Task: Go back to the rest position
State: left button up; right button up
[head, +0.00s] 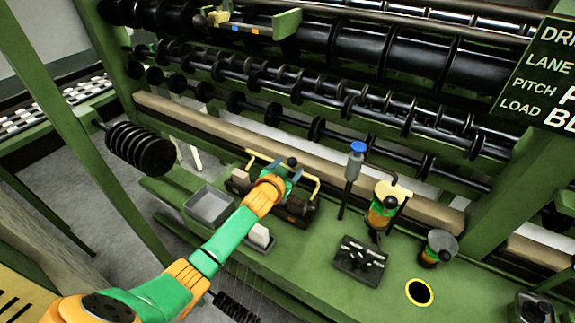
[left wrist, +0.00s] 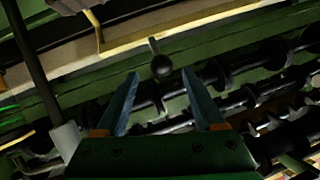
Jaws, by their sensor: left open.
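My left arm comes in from the lower left in the head view. Its gripper (head: 287,169) is over the green bench at a yellow-handled dark holder. The two blue-grey fingers stand apart and also show in the left wrist view (left wrist: 161,76). A black ball knob (head: 292,161) is close to the fingertips. In the left wrist view the knob (left wrist: 161,67) appears between the tips; I cannot tell its distance. Nothing is seen held. The hand hides part of the holder. My right gripper is in neither view.
A grey tray (head: 209,206) and a white block (head: 260,235) are beside the arm. A blue-topped post (head: 354,167), an orange-and-black device (head: 384,208) and a black control box (head: 360,260) stand to the right. Dark rollers (head: 390,50) and a green frame rise behind.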

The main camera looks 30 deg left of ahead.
pick_arm(q)
jog(key=shift+s+d+r, duration=0.1)
jog(key=shift+s+r, duration=0.05)
jog(key=shift+s, duration=0.1)
jog(key=s+d+f+g, duration=0.45)
jog(key=s+f, duration=0.35)
jog(key=s, duration=0.5)
jog(key=s+d+g+h, duration=0.1)
jog(key=s+d+g, duration=0.15)
jog(key=s, duration=0.75)
jog(key=s+d+g+h, duration=0.1)
jog(key=s+d+g, duration=0.15)
jog(key=s, duration=0.65)
notch_tip(320, 180, down, 16)
jog(key=s+f+g, duration=0.1)
jog(key=s+g, duration=0.1)
jog(key=s, duration=0.1)
jog(key=s+a+f, duration=0.3)
jog(key=s+f, duration=0.7)
jog(key=s, duration=0.2)
jog(key=shift+f+m+g, duration=0.25)
jog(key=shift+m+g, duration=0.15)
jog(key=shift+g, duration=0.05)
